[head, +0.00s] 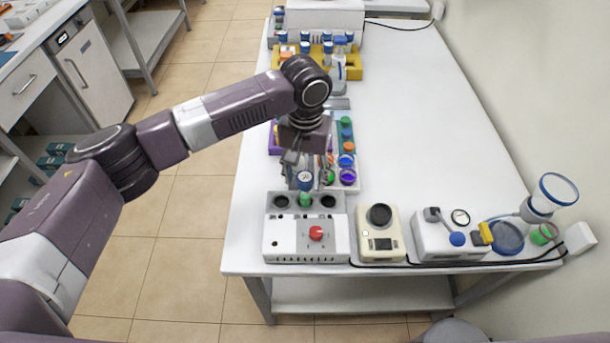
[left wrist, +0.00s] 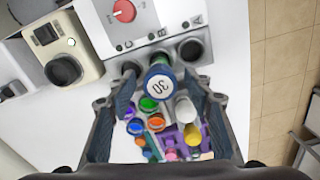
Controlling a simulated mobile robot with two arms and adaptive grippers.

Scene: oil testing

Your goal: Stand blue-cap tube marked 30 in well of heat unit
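The blue-cap tube marked 30 (head: 305,181) stands at the middle well of the white heat unit (head: 285,244), its green lower part seeming to go into the well. In the left wrist view its cap (left wrist: 159,84) reads 30 and faces the camera. The heat unit also shows in the left wrist view (left wrist: 155,20), with an empty-looking dark well on each side of the tube. My left gripper (head: 298,165) is just behind and above the cap; its fingers are spread wide with clear gaps beside the cap. My right gripper is out of view.
A beige device (head: 379,243) and a white gauge device (head: 445,240) stand right of the heat unit. Colourful capped containers (head: 347,168) sit close behind it. A yellow rack (head: 352,65) with blue-capped bottles is farther back. The table's right middle is clear.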

